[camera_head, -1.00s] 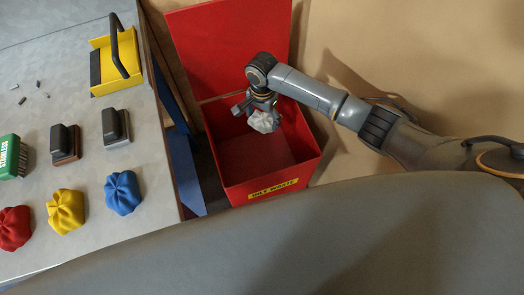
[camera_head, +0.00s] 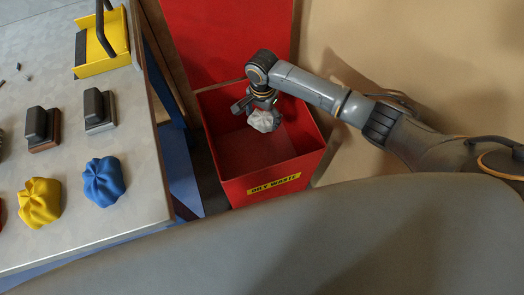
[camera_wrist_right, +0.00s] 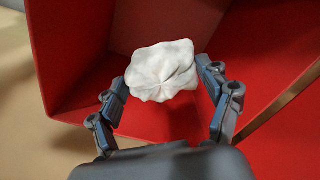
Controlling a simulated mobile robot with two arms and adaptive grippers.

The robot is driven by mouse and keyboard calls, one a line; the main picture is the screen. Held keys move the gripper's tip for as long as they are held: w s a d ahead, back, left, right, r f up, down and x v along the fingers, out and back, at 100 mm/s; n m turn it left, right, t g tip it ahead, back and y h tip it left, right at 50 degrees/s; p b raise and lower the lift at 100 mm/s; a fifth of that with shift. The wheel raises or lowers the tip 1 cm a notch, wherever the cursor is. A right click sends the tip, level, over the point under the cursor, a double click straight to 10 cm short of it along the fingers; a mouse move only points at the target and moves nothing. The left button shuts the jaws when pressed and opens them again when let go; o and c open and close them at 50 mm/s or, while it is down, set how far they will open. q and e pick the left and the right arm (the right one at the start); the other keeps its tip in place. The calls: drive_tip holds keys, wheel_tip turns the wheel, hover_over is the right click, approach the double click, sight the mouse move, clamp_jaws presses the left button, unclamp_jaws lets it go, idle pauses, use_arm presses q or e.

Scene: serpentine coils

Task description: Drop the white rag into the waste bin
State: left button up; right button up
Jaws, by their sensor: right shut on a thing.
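The white rag (camera_head: 264,121) is a crumpled bundle held in my right gripper (camera_head: 255,103) over the open mouth of the red waste bin (camera_head: 262,189). In the right wrist view the rag (camera_wrist_right: 161,71) sits between the two fingertips of my right gripper (camera_wrist_right: 166,83), with the bin's red walls (camera_wrist_right: 70,45) around and behind it. The bin bears a yellow "OILY WASTE" label (camera_head: 273,185), and its red lid (camera_head: 228,38) stands raised at the back. My left gripper is not in view.
A tan wall (camera_head: 420,60) stands at the right.

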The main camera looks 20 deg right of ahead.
drive_tip(key=o, duration=1.1)
wheel_tip(320, 180, up, 12)
